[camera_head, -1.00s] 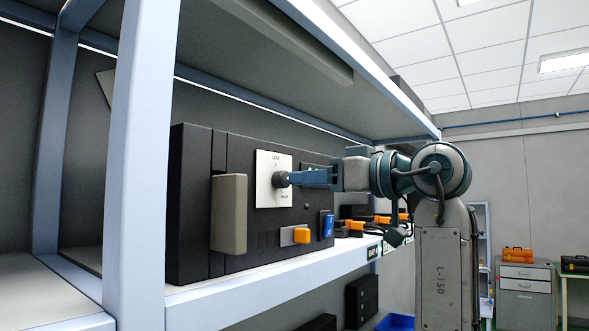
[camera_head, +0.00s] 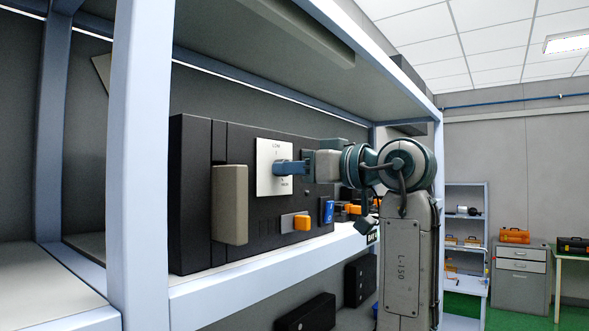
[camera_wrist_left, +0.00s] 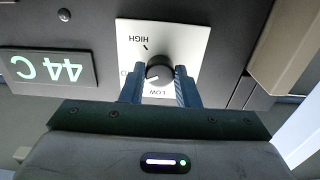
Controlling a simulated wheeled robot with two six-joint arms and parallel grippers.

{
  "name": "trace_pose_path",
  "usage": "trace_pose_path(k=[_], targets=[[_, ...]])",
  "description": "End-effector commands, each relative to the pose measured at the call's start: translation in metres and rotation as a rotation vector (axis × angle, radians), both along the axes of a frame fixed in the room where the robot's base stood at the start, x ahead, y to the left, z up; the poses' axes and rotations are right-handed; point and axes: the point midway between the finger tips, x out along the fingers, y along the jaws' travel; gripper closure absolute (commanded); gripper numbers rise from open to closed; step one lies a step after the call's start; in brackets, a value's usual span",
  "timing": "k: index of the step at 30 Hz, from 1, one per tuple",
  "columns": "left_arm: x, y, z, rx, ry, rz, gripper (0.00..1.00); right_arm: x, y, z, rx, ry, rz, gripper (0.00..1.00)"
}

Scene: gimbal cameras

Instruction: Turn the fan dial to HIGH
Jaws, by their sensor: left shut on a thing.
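The fan dial is a round black knob (camera_wrist_left: 158,75) on a white plate (camera_head: 266,182) on the front of a black unit (camera_head: 195,190). In the left wrist view the plate (camera_wrist_left: 180,36) is upside down, with HIGH above the knob and LOW below it. My left gripper (camera_head: 283,168) reaches the plate from the right. Its two blue fingers (camera_wrist_left: 160,85) are shut on the knob, one on each side. In the head view the fingers hide the knob. Which label its mark points to is unclear. My right gripper is not in view.
A grey-brown handle (camera_head: 230,205) juts out left of the dial. An orange slider (camera_head: 300,223) and a blue switch (camera_head: 327,211) sit below. A 44 C display (camera_wrist_left: 46,68) is beside the plate. A shelf board and post (camera_head: 140,170) frame the unit.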

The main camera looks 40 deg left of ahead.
Motion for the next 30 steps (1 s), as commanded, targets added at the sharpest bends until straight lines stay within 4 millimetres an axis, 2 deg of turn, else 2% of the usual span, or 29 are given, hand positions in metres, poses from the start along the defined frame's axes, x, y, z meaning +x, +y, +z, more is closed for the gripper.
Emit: trace_pose_path(k=[11, 30], targets=[[0.0, 0.0, -0.002, -0.013, 0.109, 0.001, 0.94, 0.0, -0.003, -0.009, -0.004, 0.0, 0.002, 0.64], [-0.001, 0.0, -0.002, -0.077, 0.683, 0.001, 0.94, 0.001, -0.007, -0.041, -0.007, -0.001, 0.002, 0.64]])
